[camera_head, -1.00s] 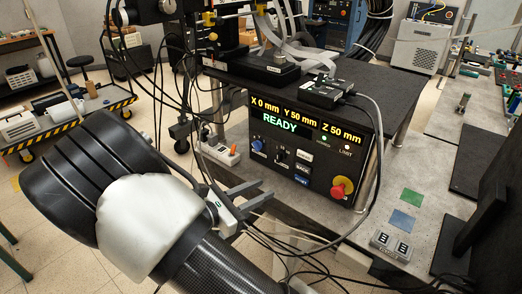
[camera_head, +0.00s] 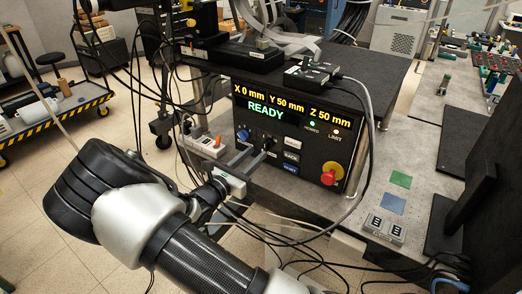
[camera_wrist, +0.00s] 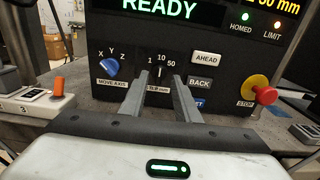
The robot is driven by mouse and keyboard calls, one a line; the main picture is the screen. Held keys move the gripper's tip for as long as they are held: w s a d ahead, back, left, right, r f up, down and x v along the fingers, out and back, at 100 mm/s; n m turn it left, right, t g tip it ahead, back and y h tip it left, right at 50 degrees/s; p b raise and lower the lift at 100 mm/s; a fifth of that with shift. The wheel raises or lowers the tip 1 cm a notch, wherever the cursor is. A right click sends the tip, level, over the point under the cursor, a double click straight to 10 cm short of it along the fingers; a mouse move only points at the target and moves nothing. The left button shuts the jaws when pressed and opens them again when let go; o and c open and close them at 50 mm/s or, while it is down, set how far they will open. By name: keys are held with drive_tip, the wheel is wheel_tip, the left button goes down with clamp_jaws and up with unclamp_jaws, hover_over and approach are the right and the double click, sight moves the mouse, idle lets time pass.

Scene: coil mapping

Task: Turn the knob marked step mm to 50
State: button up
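The black step mm knob (camera_wrist: 160,74) is on the dark control panel, with 1, 10 and 50 printed around its top. Its white pointer line looks upright, toward 10. In the head view the knob (camera_head: 268,143) is partly behind my fingers. My gripper (camera_wrist: 161,77) is open, its two grey fingers apart on either side of the knob's lower part in the picture. It also shows in front of the panel in the head view (camera_head: 257,153). I cannot tell whether the fingertips touch the panel. The step mm label is partly hidden by the fingers.
The blue axis knob (camera_wrist: 109,66) is left of the step knob. The AHEAD button (camera_wrist: 206,58) and BACK button (camera_wrist: 200,83) are to its right; a blue button below is partly hidden. A red stop knob (camera_wrist: 262,88) sticks out farther right. Loose cables hang near my arm.

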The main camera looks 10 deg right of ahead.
sight(265, 145)
drive_tip(key=shift+x, duration=2.25)
drive_tip(key=shift+c, duration=0.2)
clamp_jaws()
